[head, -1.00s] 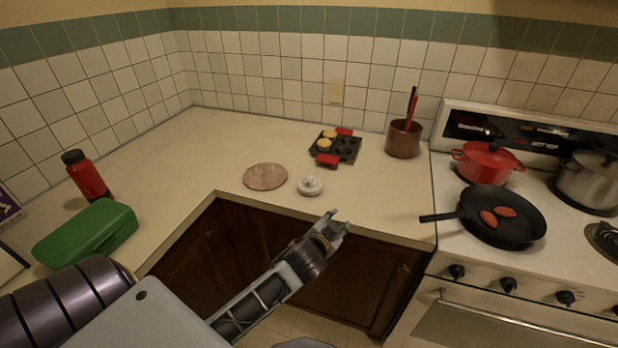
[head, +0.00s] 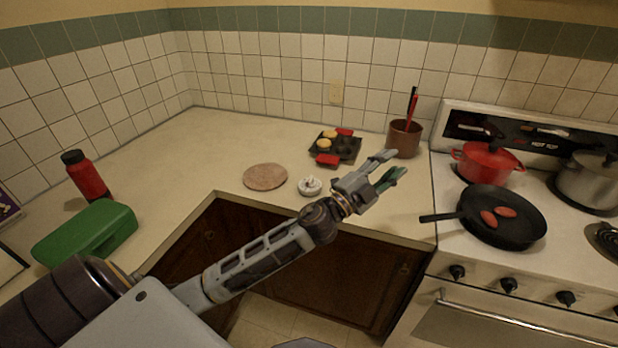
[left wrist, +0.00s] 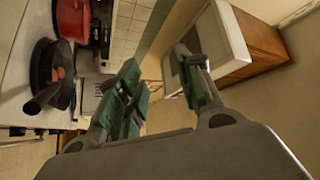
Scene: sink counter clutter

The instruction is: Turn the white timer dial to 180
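The white timer dial (head: 310,186) is a small round piece on the counter near its front edge, in the head view. My left gripper (head: 392,166) is to the right of the timer, above the counter, apart from it and pointing right. Its two fingers are spread and nothing is between them. The open fingers (left wrist: 163,92) also show in the left wrist view, where the timer does not appear. The dial's marks are too small to read. My right gripper is not in view.
A round board (head: 265,177) lies left of the timer. A black pan (head: 505,225) and a red pot (head: 487,160) are on the stove at right. A green box (head: 88,232) and red bottle (head: 87,178) are at left.

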